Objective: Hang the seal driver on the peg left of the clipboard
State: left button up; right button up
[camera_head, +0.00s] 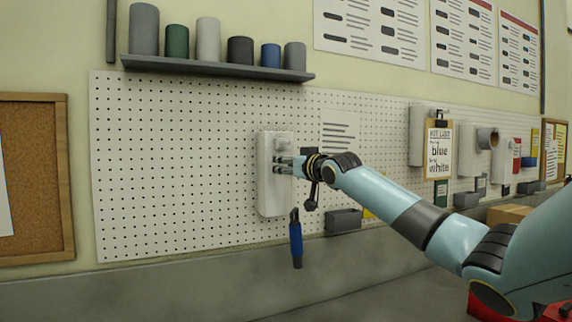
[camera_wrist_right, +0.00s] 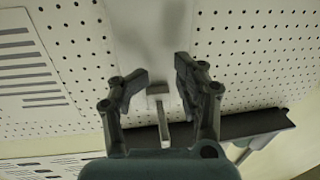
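A tool with a blue handle (camera_head: 296,238) and dark ends hangs upright below my right gripper, near the lower end of a white panel (camera_head: 270,185) on the pegboard. It may be the seal driver; what holds it up cannot be made out. My right gripper (camera_head: 284,165) is in front of the panel. In the right wrist view, its fingers (camera_wrist_right: 158,82) are apart, with a pale T-shaped peg (camera_wrist_right: 159,93) showing between them and no tool there. The clipboard (camera_head: 439,152), lettered "blue" and "white", hangs to the right. My left gripper is not in view.
The pegboard (camera_head: 170,170) is bare left of the panel. A shelf (camera_head: 215,67) with several cylinders is above. A grey bin (camera_head: 343,220) sits low beside the blue tool. More white panels (camera_head: 417,135) flank the clipboard, and a corkboard (camera_head: 40,170) is far left.

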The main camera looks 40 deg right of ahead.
jog(key=s+a, duration=0.1)
jog(key=s, duration=0.6)
jog(key=shift+s+a, duration=0.2)
dwell(0.4)
